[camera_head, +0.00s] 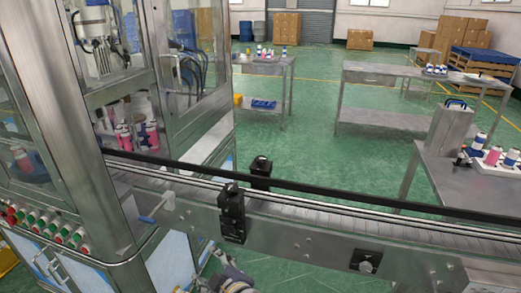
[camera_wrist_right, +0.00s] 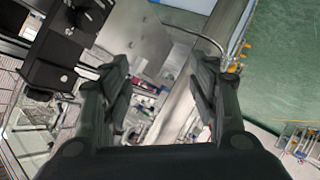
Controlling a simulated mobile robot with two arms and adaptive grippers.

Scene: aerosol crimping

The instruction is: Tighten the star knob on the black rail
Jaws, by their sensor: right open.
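The black rail (camera_head: 330,192) runs along the conveyor, from the steel machine at left to the right edge. A black block (camera_head: 231,213) stands upright at the near side of the conveyor, and a second one (camera_head: 261,168) is behind it. In the right wrist view a black block (camera_wrist_right: 62,62) with a dark knob-like part (camera_wrist_right: 88,18) is at the upper left; I cannot tell surely whether this is the star knob. My right gripper (camera_wrist_right: 163,85) is open and empty, with the block outside its fingers. My left gripper is not in view.
The steel conveyor (camera_head: 300,240) crosses the front. A black control box with a knob (camera_head: 366,262) is on its side. Coloured buttons (camera_head: 45,225) are on the machine at left. A table with bottles (camera_head: 455,180) stands at right.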

